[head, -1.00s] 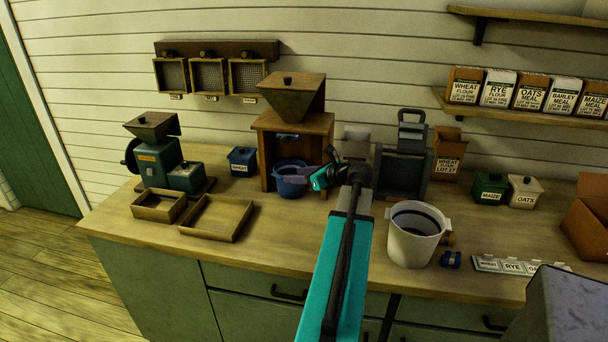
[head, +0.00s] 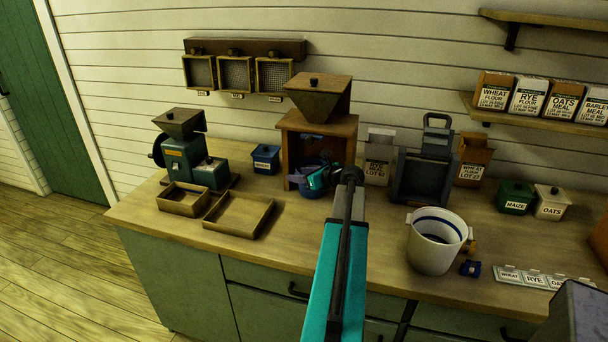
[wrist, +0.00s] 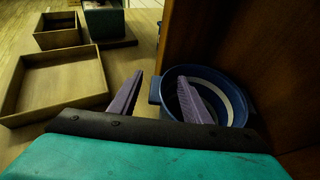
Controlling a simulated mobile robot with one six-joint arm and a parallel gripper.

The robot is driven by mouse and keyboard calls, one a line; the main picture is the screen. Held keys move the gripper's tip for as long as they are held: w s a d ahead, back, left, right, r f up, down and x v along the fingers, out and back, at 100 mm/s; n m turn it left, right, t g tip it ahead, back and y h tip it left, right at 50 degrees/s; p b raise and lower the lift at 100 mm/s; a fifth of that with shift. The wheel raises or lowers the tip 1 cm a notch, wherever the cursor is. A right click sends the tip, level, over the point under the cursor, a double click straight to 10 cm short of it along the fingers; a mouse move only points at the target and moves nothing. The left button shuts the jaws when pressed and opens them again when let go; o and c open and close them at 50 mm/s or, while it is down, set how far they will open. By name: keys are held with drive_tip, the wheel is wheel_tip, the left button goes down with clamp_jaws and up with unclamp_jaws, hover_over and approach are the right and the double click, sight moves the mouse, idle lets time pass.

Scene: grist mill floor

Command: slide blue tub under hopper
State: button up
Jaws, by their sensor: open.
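The blue tub (head: 311,191) stands at the open front of the wooden hopper stand (head: 290,150), below the hopper (head: 318,98). My gripper partly hides it in the head view. In the wrist view the tub (wrist: 233,98) is at the right, close to the stand's wooden side (wrist: 180,40), and a pale band shows inside it. My gripper (wrist: 158,98) is open. One finger is outside the tub's left side, and the other overlaps the tub's opening, with the rim and a side lug between them. I cannot tell whether either finger touches.
Two shallow wooden trays (head: 262,228) (head: 208,205) lie left of the stand, near a small green mill (head: 180,158). A blue wheat box (head: 265,160) stands just left of the stand. Right of my arm are a white bucket (head: 430,258) and a grey device (head: 422,180).

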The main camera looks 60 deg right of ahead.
drive_tip(key=c, duration=1)
drive_tip(key=shift+s+d+p, duration=0.25)
drive_tip(key=shift+s+p, duration=0.05)
drive_tip(key=shift+s, duration=0.7)
drive_tip(key=o, duration=1.1)
drive_tip(key=shift+c, duration=0.2)
drive_tip(key=shift+o, duration=0.4)
